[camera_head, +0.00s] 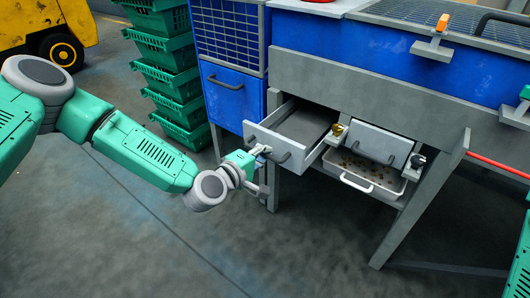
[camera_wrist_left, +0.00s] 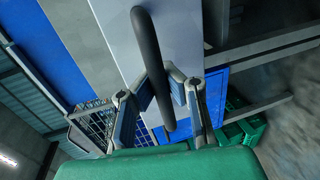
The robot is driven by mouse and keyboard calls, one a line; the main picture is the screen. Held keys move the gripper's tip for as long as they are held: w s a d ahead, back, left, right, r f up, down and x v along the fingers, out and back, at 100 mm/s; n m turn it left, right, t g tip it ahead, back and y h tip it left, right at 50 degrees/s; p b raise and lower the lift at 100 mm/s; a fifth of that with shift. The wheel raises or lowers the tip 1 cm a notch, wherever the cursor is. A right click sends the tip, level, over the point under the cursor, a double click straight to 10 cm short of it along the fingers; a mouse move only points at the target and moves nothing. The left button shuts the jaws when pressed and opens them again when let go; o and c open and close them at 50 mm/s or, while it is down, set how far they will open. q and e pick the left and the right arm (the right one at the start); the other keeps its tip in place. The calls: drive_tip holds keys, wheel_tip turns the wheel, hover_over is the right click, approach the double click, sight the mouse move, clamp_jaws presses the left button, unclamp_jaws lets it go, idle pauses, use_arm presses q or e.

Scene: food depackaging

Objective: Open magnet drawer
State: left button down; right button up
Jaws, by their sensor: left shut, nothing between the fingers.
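The grey magnet drawer (camera_head: 268,144) stands pulled out of the metal machine frame in the head view, its inside showing empty and grey. Its dark handle (camera_head: 282,157) is on the front panel; in the wrist view the handle (camera_wrist_left: 150,50) runs upright across the pale drawer front (camera_wrist_left: 185,35). My left gripper (camera_head: 262,160) is at the left part of the drawer front, beside the handle. In the wrist view its fingers (camera_wrist_left: 160,92) are close to the handle's lower end; I cannot tell whether they touch it. It is shut with nothing held. My right gripper is not in view.
Right of the drawer are a tilted grey panel (camera_head: 368,140) with a handle and a white tray (camera_head: 357,184) with small brown bits. Stacked green crates (camera_head: 184,135) and a blue cabinet (camera_head: 235,95) stand behind my left arm. The floor in front is clear.

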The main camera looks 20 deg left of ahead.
use_arm(q)
drive_tip(key=shift+w+a, duration=0.1)
drive_tip(key=shift+a, duration=0.5)
drive_tip(key=c, duration=1.6)
unclamp_jaws()
drive_tip(key=shift+d, duration=0.1)
drive_tip(key=shift+o, duration=0.2)
drive_tip(key=v, duration=1.2)
drive_tip(key=shift+f, duration=0.15)
